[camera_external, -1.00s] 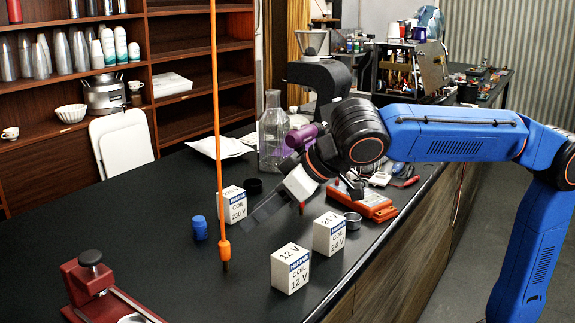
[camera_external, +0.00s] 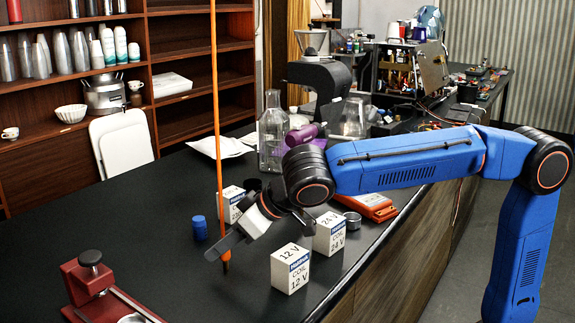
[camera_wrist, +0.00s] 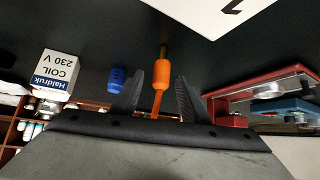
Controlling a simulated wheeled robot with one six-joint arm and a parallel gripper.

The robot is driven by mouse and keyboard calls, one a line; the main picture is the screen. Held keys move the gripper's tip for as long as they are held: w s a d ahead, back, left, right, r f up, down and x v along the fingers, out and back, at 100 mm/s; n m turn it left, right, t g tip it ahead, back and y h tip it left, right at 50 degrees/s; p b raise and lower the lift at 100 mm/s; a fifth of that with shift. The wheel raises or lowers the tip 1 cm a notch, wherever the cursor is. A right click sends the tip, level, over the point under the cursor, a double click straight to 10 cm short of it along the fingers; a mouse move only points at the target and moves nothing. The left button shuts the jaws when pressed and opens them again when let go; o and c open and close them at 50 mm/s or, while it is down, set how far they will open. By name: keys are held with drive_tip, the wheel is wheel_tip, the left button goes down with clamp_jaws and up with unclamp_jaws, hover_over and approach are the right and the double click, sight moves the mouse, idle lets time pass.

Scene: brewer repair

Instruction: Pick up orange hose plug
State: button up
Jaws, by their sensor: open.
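The orange hose plug (camera_wrist: 161,75) hangs at the lower end of a thin orange hose (camera_external: 216,90) that comes down from above. In the wrist view the plug stands between the two dark fingers of my gripper (camera_wrist: 158,98), with a visible gap on each side. The fingers are open and do not visibly touch the plug.
A blue cap (camera_external: 199,228) stands just left of the hose. White coil boxes marked 12 V (camera_external: 290,270), 24 V (camera_external: 330,233) and 230 V (camera_external: 232,193) stand nearby. A red metal tool (camera_external: 90,285) is at the front left of the black counter (camera_external: 120,220).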

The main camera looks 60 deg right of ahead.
sight(215, 267)
drive_tip(key=x, duration=0.4)
drive_tip(key=shift+f, duration=0.35)
drive_tip(key=shift+c, duration=0.6)
drive_tip(key=shift+s, duration=0.1)
clamp_jaws()
